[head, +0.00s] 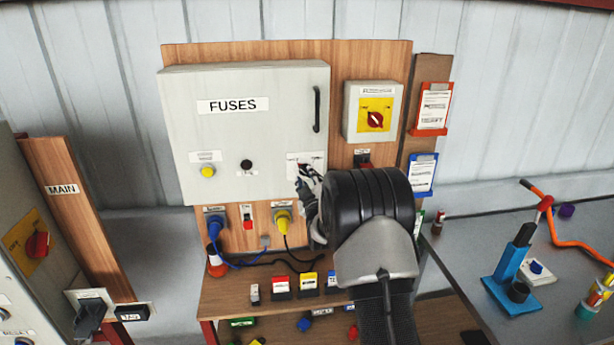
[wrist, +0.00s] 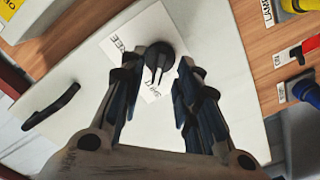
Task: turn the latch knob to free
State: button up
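The latch knob (wrist: 158,52) is black and round with a raised grip bar. It sits on a white label (wrist: 112,50) on the grey FUSES box (head: 240,140). The label reads FREE on one side and a partly hidden word near the bar's lower end. The bar points toward that second word in the wrist view. My gripper (wrist: 161,66) is open, its fingertips on either side of the knob; contact is not clear. In the head view my gripper (head: 306,182) is at the box's lower right, and it hides the knob.
The box door has a black handle (head: 317,109). A red rotary switch (head: 375,120) is at the right. Blue (head: 215,226) and yellow (head: 283,219) plugs are below the box. A wooden shelf with several small blocks lies beneath, and a grey bench (head: 470,260) stands at the right.

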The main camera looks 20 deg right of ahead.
aim_at(305, 172)
jog(key=shift+x, duration=1.45)
jog(key=shift+c, duration=0.6)
grip_shut()
